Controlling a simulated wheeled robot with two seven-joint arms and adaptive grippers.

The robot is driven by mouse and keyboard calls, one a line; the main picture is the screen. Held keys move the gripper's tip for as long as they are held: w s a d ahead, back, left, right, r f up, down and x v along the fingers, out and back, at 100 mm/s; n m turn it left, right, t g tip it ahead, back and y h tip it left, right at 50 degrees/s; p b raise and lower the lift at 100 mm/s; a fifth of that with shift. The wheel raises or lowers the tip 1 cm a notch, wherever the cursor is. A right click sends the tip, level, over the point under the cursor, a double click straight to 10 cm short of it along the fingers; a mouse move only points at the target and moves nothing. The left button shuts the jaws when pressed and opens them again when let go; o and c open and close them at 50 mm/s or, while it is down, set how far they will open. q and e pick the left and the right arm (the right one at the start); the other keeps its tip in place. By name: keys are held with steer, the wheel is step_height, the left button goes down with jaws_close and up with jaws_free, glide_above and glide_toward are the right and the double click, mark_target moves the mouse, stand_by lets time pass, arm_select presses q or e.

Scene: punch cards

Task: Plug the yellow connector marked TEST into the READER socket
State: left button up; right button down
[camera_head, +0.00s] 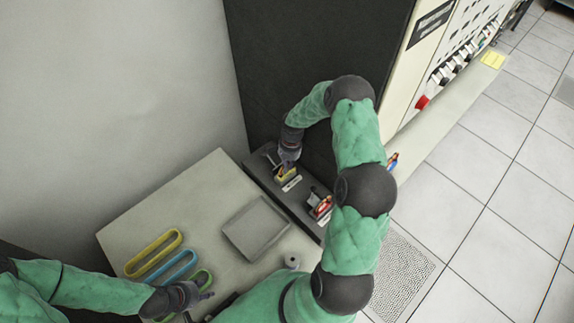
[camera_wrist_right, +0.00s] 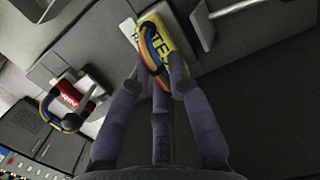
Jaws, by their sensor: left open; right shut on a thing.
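The yellow connector (camera_wrist_right: 176,42) with black lettering starting "TE" is between the fingers of my right gripper (camera_wrist_right: 163,75) in the right wrist view. A blue and orange cable loop arches over it. In the head view the connector (camera_head: 285,174) is at the far part of a dark socket panel (camera_head: 262,178), beside a white label (camera_head: 292,184). The label's text is mostly hidden, and I cannot tell whether the connector is seated in a socket. My right gripper (camera_head: 289,164) is shut on it. My left gripper (camera_head: 203,294) is open and empty, low over the table's near-left part.
A red connector (camera_wrist_right: 66,96) sits on the same panel beside a metal lever (camera_wrist_right: 92,80). Another lever (camera_wrist_right: 205,22) stands close to the yellow connector. On the table are a grey tray (camera_head: 233,232), yellow (camera_head: 150,247), blue and green loops, and a small cylinder (camera_head: 292,261).

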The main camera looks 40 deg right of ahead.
arm_select(q)
steer(key=shift+f+b, duration=0.95)
arm_select(e)
steer(key=shift+f, duration=0.85)
steer(key=c, duration=1.1)
jaws_free()
steer(key=r, duration=0.4)
steer(key=d+r, duration=0.1)
steer(key=r, duration=0.7)
steer(key=shift+d, duration=0.25)
arm_select(q)
steer(key=shift+r, duration=0.1)
step_height(320, 180, up, 21)
steer(key=p, duration=2.1)
arm_select(e)
step_height(320, 180, up, 21)
arm_select(q)
steer(key=shift+r+p, duration=0.35)
steer(key=shift+p, duration=0.15)
arm_select(e)
steer(key=shift+r, duration=0.4)
